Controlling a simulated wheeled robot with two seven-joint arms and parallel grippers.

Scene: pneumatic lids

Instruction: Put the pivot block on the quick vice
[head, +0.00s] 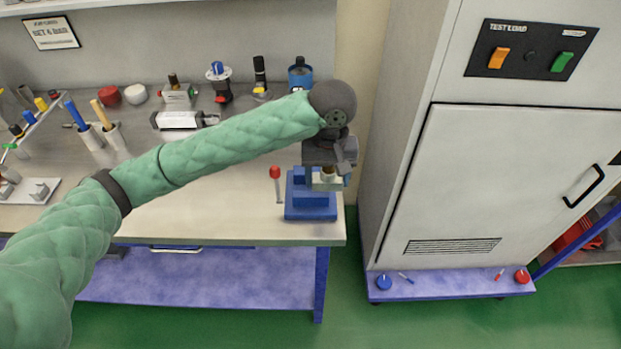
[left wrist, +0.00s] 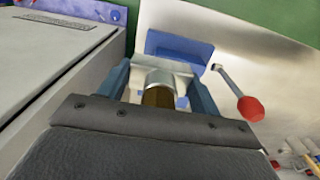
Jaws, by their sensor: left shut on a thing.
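The quick vice (head: 310,208) is a blue block on a blue base near the table's right front corner, with a red-knobbed lever (head: 275,173) at its left. In the left wrist view the blue vice (left wrist: 182,45) lies beyond the fingers, its red knob (left wrist: 250,108) at the right. My left gripper (head: 328,181) is over the vice, pointing down, shut on the pivot block (head: 327,184). In the left wrist view this pale block (left wrist: 168,66) with a brown and silver round part sits between the fingers. I cannot tell whether it touches the vice. My right gripper is not in view.
A tall grey cabinet (head: 490,185) stands close to the right of the table. Several fittings, including a blue-topped one (head: 300,75), stand along the back, and a silver cylinder (head: 180,120) lies nearer. The tabletop (head: 220,205) left of the vice is clear.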

